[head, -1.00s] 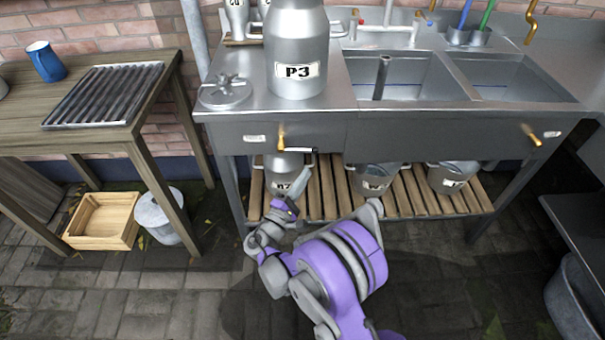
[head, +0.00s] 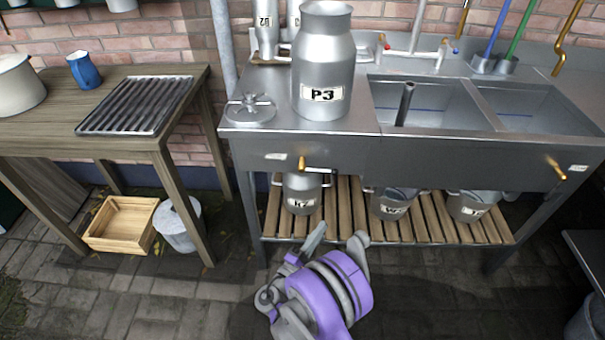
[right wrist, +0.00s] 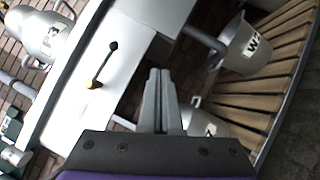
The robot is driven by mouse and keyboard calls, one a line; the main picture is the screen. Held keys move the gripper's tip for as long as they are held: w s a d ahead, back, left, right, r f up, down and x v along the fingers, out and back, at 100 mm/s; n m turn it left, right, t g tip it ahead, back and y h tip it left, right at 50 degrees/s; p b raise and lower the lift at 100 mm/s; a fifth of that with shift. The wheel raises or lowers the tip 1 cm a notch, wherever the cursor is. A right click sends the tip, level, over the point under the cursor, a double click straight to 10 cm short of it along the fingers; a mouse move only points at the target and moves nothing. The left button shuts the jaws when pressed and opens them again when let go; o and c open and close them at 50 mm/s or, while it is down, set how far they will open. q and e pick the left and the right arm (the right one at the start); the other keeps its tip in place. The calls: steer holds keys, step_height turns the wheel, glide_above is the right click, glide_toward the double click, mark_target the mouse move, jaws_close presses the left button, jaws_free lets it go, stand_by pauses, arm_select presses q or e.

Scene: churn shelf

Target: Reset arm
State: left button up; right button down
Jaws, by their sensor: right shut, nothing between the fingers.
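My right gripper (head: 314,236) is in front of the sink unit's lower slatted shelf in the head view, with its purple arm coming up from the bottom. In the right wrist view its two fingers (right wrist: 158,85) are pressed together with nothing between them. It is apart from the metal churns and points toward the sink unit. My left gripper is not in view.
A churn marked P3 (head: 322,70) stands on the sink counter (head: 350,122). A wooden table (head: 100,140) stands left, with a crate (head: 120,226) and bucket (head: 178,228) below. The paved floor in front is clear.

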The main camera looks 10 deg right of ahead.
steer(key=shift+d+r, duration=0.1)
steer(key=s+d+r+m+g+y, duration=0.2)
steer(key=s+d+m+g+y, duration=0.35)
steer(key=s+d+g, duration=0.3)
steer(key=s+a+m+g+y, duration=0.1)
steer(key=s+a+m+y, duration=0.3)
steer(key=s, duration=0.5)
steer(key=s+a+m+y, duration=0.3)
steer(key=s+y, duration=0.3)
steer(key=s, duration=0.3)
arm_select(q)
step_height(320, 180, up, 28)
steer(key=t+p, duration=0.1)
steer(key=p, duration=2.4)
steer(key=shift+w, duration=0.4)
arm_select(e)
step_height(320, 180, up, 29)
steer(key=t, duration=0.1)
steer(key=shift+w+a, duration=0.25)
steer(key=shift+w, duration=0.2)
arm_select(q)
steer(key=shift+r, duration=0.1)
arm_select(e)
steer(key=shift+r, duration=0.1)
